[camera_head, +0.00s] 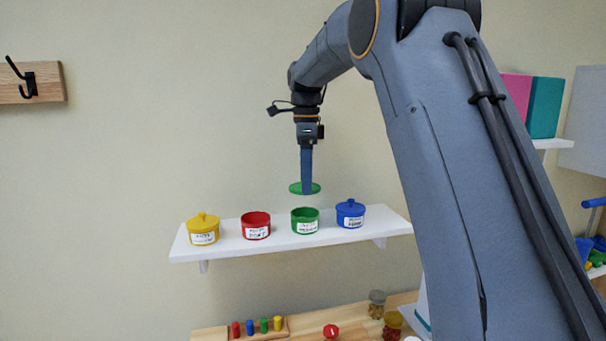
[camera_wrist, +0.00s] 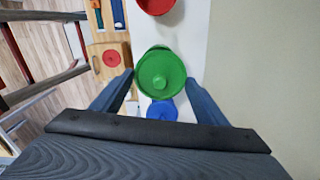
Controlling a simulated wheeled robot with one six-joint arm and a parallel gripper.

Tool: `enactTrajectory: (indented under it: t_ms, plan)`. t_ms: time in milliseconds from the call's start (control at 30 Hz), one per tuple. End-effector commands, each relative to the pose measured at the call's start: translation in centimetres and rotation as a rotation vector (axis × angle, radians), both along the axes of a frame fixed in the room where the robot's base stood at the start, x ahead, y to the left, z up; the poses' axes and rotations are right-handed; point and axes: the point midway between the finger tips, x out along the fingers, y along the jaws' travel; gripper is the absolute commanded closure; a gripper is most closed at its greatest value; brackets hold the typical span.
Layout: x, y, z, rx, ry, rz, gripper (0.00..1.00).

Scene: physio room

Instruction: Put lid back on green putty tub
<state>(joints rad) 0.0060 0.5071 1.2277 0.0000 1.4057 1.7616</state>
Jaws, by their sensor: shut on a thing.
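My gripper (camera_head: 306,186) is shut on the green lid (camera_head: 295,188), which hangs roughly level above the shelf. The open green tub (camera_head: 305,226) stands upright below it, with a clear gap between lid and tub.
On the white shelf (camera_head: 285,244), an open red tub (camera_head: 256,228) stands left of the green one, a lidded yellow tub (camera_head: 203,232) farther left, and a lidded blue tub (camera_head: 350,214) close at right. Below, a wooden table holds a red lid (camera_head: 330,331), pegs (camera_head: 264,325) and jars (camera_head: 377,304).

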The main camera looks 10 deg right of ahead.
Motion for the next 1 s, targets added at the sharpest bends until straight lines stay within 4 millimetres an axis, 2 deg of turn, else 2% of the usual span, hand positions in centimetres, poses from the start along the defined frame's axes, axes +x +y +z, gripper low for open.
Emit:
enactTrajectory:
  t_ms: [600, 1000]
  plan:
    - [0.0, 0.0, -5.1, 0.000, 0.001, 0.001, 0.54]
    - [0.0, 0.0, -6.2, 0.000, 0.000, 0.001, 0.54]
